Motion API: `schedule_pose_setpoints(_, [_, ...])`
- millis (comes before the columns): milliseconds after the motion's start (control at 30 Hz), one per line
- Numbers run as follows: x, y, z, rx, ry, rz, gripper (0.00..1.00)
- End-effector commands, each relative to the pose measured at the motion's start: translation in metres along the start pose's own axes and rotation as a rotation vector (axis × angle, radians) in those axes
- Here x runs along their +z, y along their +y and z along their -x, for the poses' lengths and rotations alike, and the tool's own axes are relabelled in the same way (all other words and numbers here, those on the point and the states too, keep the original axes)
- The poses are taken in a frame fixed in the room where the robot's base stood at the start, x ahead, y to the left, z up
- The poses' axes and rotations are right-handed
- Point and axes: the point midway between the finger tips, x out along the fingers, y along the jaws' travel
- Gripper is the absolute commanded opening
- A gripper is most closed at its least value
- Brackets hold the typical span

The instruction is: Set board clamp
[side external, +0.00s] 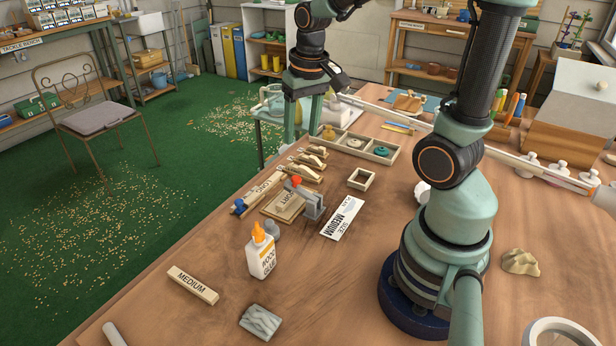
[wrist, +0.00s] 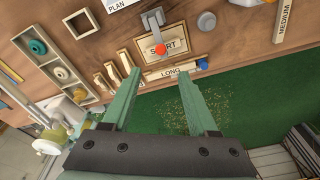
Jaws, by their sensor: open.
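A grey clamp (side external: 312,205) with a red-orange knob (side external: 297,181) stands at a wooden board marked SHORT (side external: 282,209). In the wrist view the clamp (wrist: 152,20) stands at the board's far edge and its knob (wrist: 160,49) is over the board. A strip marked LONG (side external: 262,190) with a blue end lies beside it. A loose block marked MEDIUM (side external: 193,285) lies nearer the front.
A glue bottle (side external: 261,255) stands near the clamp, with a grey carved block (side external: 261,322) in front. A divided wooden tray (side external: 357,149) and small open box (side external: 361,179) lie behind. The tabletop between the MEDIUM block and glue bottle is clear.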

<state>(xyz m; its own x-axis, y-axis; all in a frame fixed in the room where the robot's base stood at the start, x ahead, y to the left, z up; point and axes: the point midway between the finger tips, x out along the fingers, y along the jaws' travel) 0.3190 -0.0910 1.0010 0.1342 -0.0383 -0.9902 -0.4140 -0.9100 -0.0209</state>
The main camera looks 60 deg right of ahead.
Motion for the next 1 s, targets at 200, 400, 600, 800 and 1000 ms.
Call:
schedule_pose_setpoints(200, [-0.016, -0.004, -0.002, -0.002, -0.113, 0.334, 0.59])
schedule_pose_setpoints(400, [-0.018, -0.004, -0.007, -0.009, -0.144, 0.431, 0.59])
schedule_pose_setpoints(600, [-0.013, -0.004, -0.033, -0.01, -0.148, 0.43, 0.59])
schedule_pose_setpoints(800, [-0.008, -0.003, -0.073, -0.009, -0.148, 0.429, 0.59])
schedule_pose_setpoints(1000, [-0.004, -0.002, -0.104, -0.009, -0.146, 0.428, 0.59])
